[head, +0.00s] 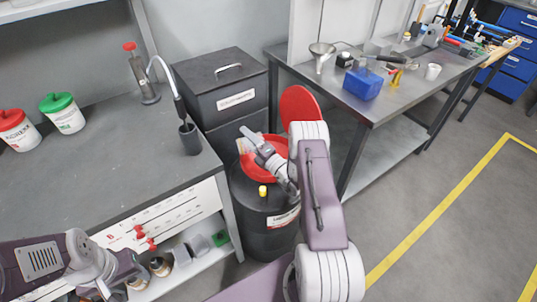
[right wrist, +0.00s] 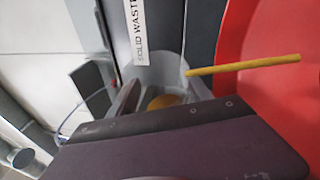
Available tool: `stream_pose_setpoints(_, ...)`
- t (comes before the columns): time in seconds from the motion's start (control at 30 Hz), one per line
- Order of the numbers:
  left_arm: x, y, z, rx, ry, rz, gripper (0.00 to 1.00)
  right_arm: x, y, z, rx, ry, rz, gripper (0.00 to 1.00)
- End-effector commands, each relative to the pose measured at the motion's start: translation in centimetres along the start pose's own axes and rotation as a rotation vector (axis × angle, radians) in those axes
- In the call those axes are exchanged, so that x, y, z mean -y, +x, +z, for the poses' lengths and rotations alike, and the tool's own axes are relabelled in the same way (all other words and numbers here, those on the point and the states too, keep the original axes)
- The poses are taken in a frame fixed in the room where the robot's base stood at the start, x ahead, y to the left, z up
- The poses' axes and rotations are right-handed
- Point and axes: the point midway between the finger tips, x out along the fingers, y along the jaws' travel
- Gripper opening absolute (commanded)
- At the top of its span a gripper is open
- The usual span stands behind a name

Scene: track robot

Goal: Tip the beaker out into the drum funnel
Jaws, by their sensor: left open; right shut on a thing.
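The clear beaker (right wrist: 155,76) is tipped on its side in my right gripper (right wrist: 155,95), with amber liquid (right wrist: 163,101) inside. A thin yellow stream (right wrist: 243,65) runs from its rim towards the red funnel (right wrist: 290,100). In the head view the beaker (head: 242,144) is over the left part of the red funnel (head: 265,174) on the black drum (head: 268,236). The right gripper (head: 252,142) is shut on it. The funnel's round red lid (head: 299,107) stands open behind my right arm. My left gripper (head: 138,273) is open and empty, low at the left bench's front.
The black solid waste bin (head: 230,85) stands close behind the drum. A second bench (head: 400,100) stands right. Open floor lies at right.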

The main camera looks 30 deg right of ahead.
Motion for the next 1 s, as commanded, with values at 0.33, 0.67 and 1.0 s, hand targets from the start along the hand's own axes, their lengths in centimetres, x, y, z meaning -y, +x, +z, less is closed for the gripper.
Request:
stream_pose_setpoints(0.33, 0.00, 0.10, 0.01, 0.000, 0.000, 0.000, 0.45, -0.14, -0.01, 0.12, 0.007, 0.023, 0.013, 0.09)
stream_pose_setpoints(0.67, 0.00, 0.21, 0.02, 0.000, 0.000, 0.000, 0.45, -0.29, -0.04, 0.26, 0.015, 0.054, 0.028, 0.09)
stream_pose_setpoints(1.0, 0.01, 0.34, 0.03, 0.000, 0.000, 0.000, 0.45, -0.51, -0.07, 0.43, 0.025, 0.090, 0.047, 0.09)
